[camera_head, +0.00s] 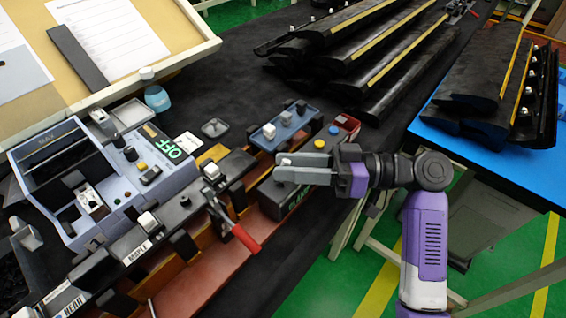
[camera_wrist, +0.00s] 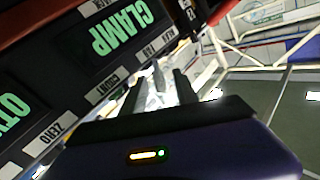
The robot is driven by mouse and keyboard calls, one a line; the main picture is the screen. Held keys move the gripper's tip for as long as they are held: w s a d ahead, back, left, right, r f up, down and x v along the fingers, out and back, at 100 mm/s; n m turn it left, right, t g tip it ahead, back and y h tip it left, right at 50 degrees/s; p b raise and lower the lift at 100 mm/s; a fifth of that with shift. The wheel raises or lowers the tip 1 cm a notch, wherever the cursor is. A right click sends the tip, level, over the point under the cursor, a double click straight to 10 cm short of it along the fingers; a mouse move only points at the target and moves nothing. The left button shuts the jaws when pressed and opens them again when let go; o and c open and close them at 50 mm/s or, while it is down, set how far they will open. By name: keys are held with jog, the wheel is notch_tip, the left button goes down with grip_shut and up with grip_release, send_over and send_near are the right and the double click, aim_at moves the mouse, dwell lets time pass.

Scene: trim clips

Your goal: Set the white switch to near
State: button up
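The dark control box (camera_head: 275,200) with a green CLAMP display lies in the middle of the head view. In the wrist view its panel (camera_wrist: 75,65) shows the CLAMP display and small labels, one of which reads FAR. My gripper (camera_head: 278,167) reaches over this box from the right. A small white piece (camera_head: 285,162), likely the white switch, shows at the fingertips and is partly hidden. In the wrist view the fingers (camera_wrist: 158,88) stand apart, with pale, blurred shapes between them. Whether they touch the switch and which way it is set cannot be told.
A blue box (camera_head: 285,130) with a white block on top stands just behind. A red-handled lever (camera_head: 243,238) lies to the left. A grey machine (camera_head: 100,180) with a green OFF display stands further left. Black trim strips (camera_head: 350,50) are stacked at the back.

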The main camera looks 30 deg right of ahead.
jog(key=shift+w+a, duration=0.4)
jog(key=shift+a, duration=0.1)
grip_shut()
